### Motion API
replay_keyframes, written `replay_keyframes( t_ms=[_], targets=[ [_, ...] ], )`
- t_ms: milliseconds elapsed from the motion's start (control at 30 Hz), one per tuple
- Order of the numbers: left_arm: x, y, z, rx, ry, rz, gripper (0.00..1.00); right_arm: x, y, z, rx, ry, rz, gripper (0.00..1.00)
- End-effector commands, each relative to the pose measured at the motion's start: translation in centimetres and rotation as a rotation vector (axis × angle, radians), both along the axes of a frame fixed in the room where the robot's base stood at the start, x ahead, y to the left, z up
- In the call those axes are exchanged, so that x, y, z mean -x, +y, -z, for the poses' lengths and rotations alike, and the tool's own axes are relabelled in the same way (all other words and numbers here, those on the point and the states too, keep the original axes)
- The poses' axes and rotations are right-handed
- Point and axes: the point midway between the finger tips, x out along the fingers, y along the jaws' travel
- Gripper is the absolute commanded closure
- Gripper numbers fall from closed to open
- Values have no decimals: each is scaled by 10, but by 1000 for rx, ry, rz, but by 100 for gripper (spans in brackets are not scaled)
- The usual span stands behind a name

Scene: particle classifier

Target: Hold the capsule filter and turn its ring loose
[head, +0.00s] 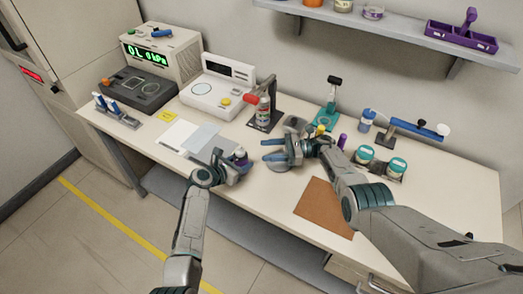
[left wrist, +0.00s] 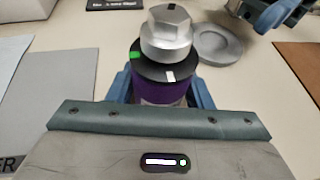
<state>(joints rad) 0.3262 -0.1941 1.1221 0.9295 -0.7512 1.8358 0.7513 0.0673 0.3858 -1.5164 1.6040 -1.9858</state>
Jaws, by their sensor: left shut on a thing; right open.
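The capsule filter (left wrist: 160,91) has a purple body, with a black ring (left wrist: 150,66) bearing a green and a white mark, and a silver hexagonal top (left wrist: 167,32). It stands upright between the fingers of my left gripper (left wrist: 163,90), which is shut on its purple body. In the head view the filter (head: 240,154) is small, at my left gripper (head: 233,163) near the table's middle. My right gripper (head: 274,150) is open and empty, to the right of the filter and apart from it. The filter's lower part is hidden.
A grey round dish (left wrist: 220,45) lies just right of the filter. Grey and white sheets (head: 178,134) lie to the left, and a brown mat (head: 323,208) to the right. A stand with a red-handled part (head: 264,113) is behind. Teal-lidded jars (head: 397,167) stand at the right.

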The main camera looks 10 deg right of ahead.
Motion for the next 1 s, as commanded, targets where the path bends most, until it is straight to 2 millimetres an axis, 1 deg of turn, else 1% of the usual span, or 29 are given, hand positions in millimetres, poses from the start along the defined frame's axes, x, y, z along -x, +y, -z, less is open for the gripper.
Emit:
replay_keyframes(
  t_ms=[200,233,333,367,633,733,867,1000],
  targets=[
    [0,1,1,-2,1,-1,99,0,-1,0,0,0,0,47],
    [0,1,1,-2,1,-1,50,0,-1,0,0,0,0,47],
    [0,1,1,-1,1,0,30,0,0,0,0,0,0,47],
    [0,1,1,-1,1,0,29,0,0,0,0,0,0,47],
    [0,1,0,0,0,0,29,0,0,0,0,0,0,47],
    [3,4,-1,-2,0,-1,29,0,0,0,0,0,0,47],
    [13,14,-6,-3,-1,-1,29,0,0,0,0,0,0,47],
    [30,32,-16,-3,-1,-1,29,0,0,0,0,0,0,47]
  ],
)
